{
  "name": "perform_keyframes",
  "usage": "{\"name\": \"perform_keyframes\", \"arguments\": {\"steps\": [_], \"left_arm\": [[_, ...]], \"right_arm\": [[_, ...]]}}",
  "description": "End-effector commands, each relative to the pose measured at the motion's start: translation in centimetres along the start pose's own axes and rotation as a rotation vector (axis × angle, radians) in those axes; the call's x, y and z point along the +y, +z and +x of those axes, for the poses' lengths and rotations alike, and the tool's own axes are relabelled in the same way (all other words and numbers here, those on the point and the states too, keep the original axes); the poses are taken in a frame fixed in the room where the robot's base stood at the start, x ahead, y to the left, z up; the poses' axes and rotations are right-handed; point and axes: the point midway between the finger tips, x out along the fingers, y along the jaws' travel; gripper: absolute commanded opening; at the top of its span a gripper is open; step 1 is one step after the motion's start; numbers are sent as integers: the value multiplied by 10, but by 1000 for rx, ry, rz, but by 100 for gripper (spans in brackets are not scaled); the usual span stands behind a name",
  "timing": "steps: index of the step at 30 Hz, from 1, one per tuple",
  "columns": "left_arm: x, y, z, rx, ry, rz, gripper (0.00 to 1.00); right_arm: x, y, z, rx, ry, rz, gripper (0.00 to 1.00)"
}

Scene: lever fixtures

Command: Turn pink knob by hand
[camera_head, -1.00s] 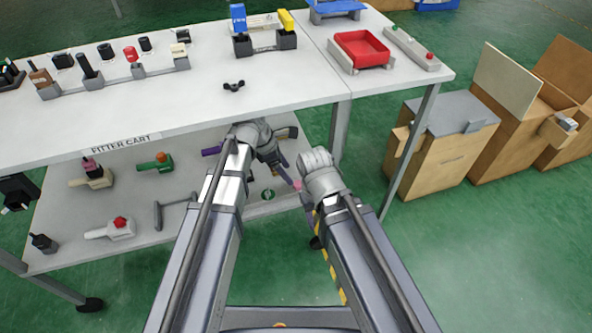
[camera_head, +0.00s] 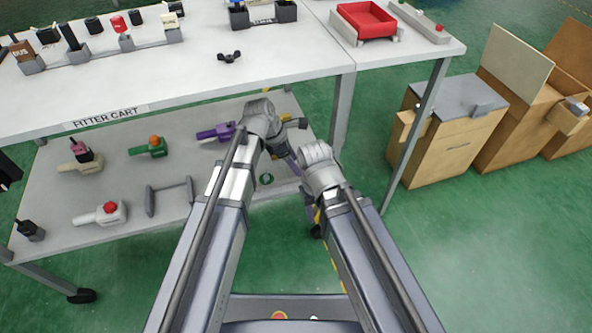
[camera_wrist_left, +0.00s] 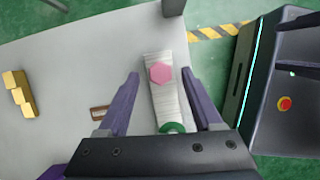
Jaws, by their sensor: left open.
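The pink knob (camera_wrist_left: 161,73) is six-sided and sits near the end of a pale bar-shaped fixture (camera_wrist_left: 163,100) on the lower shelf. A green ring (camera_wrist_left: 172,127) lies on the same fixture; it also shows in the head view (camera_head: 265,179). My left gripper (camera_wrist_left: 160,76) is open, with a purple finger on each side of the knob in the picture. I cannot tell whether the fingers touch it. In the head view, my left gripper (camera_head: 290,160) reaches down over the shelf's right end, and the knob is hidden there. My right gripper is mostly hidden behind its own wrist.
The cart's upper table (camera_head: 180,85) overhangs the shelf (camera_head: 75,205). A purple fixture (camera_head: 217,132), a green one (camera_head: 150,149) and a red-knobbed one (camera_head: 105,213) stand leftward. Gold blocks (camera_wrist_left: 20,92) lie left in the wrist view. Cardboard boxes (camera_head: 450,130) stand right.

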Motion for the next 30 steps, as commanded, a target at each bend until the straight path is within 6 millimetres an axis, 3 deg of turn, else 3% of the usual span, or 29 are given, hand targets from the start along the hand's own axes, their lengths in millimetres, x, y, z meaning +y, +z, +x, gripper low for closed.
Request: {"name": "perform_keyframes", "arguments": {"steps": [3,12,30], "left_arm": [[0,-1,13,0,0,1,67],[0,0,13,0,0,0,67],[0,0,13,0,0,0,0]], "right_arm": [[-1,-1,12,0,0,2,50],[-1,-1,12,0,0,3,50],[-1,-1,12,0,0,3,50]]}}
